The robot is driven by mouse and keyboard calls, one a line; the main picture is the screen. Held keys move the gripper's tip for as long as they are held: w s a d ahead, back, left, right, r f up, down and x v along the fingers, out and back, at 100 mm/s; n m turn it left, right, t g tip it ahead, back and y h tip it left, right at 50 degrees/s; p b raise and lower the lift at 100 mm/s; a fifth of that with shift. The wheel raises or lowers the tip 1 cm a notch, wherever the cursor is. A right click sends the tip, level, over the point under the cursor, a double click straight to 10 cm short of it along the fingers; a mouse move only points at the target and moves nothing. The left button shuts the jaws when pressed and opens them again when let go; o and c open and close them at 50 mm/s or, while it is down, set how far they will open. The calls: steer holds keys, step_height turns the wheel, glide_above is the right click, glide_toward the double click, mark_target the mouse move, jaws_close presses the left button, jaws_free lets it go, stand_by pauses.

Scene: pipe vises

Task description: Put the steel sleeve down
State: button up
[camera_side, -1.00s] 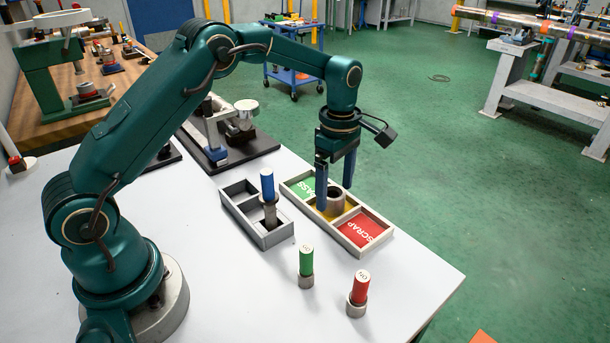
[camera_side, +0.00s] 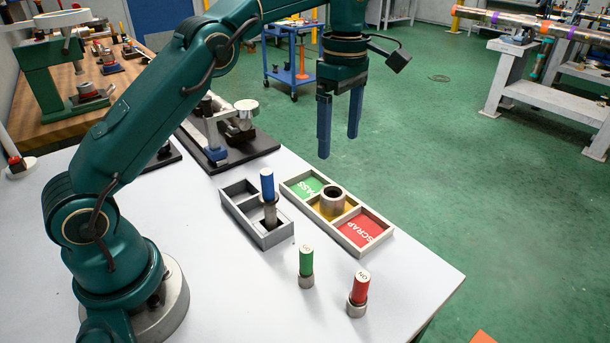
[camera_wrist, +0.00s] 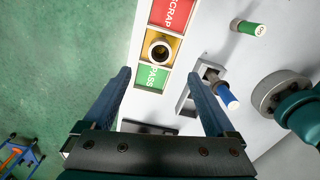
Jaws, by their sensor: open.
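The steel sleeve (camera_side: 333,199) is a short grey ring. It stands upright in the yellow middle compartment of the sorting tray (camera_side: 298,192), between the green PASS and red SCRAP compartments. It also shows in the wrist view (camera_wrist: 160,50), where its open bore faces the camera. My gripper (camera_side: 338,145) is above the tray, clear of the sleeve, with its two blue fingers apart and nothing between them. The fingers also show spread in the wrist view (camera_wrist: 162,75).
A grey two-compartment holder (camera_side: 279,237) with a blue-handled gauge (camera_side: 267,186) stands left of the tray. A green-handled gauge (camera_side: 306,262) and a red-handled gauge (camera_side: 360,289) stand in front. A black-based fixture (camera_side: 220,158) is behind. The white table is clear at the front left.

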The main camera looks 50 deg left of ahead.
steer(key=s+d+r+m+t, duration=0.1)
steer(key=s+r+m+t, duration=0.2)
steer(key=s+r+m, duration=0.55)
steer(key=s+f+m+t, duration=0.2)
steer(key=s+f+m, duration=0.6)
steer(key=s+m, duration=0.3)
steer(key=shift+s+d+m+t, duration=0.3)
steer(key=shift+s+m, duration=0.05)
steer(key=shift+s, duration=0.55)
